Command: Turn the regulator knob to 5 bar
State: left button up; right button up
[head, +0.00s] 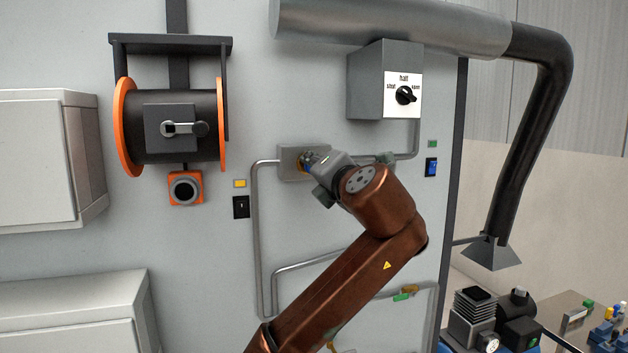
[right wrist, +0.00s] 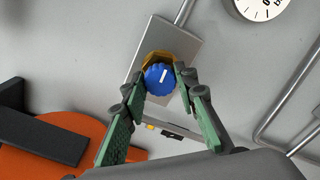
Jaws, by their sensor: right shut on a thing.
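The regulator knob (right wrist: 161,78) is blue and ribbed with a white line on its face. In the right wrist view it sits in front of a yellow collar on a grey plate (right wrist: 187,43). My right gripper (right wrist: 166,76) is shut on it, with green fingers on either side. In the head view the same gripper (head: 311,165) reaches the grey plate (head: 288,153), and my arm hides most of the knob. A round white gauge (right wrist: 262,4) is cut off at the top of the right wrist view, so its reading cannot be told. My left gripper is not in view.
Grey pipes (head: 256,230) run along the wall around the plate. A grey box with a black rotary switch (head: 404,95) hangs above right. A black drum with orange rims (head: 127,125) and an orange-based button (head: 185,189) are to the left. A blue switch (head: 431,167) is to the right.

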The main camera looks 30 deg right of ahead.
jog(key=shift+m+b, duration=0.45)
jog(key=shift+m, duration=0.25)
jog(key=shift+r, duration=0.1)
jog(key=o, duration=1.2)
jog(key=shift+c, duration=0.2)
jog(key=shift+s, duration=0.1)
jog(key=v, duration=1.1)
jog(key=shift+s, duration=0.4)
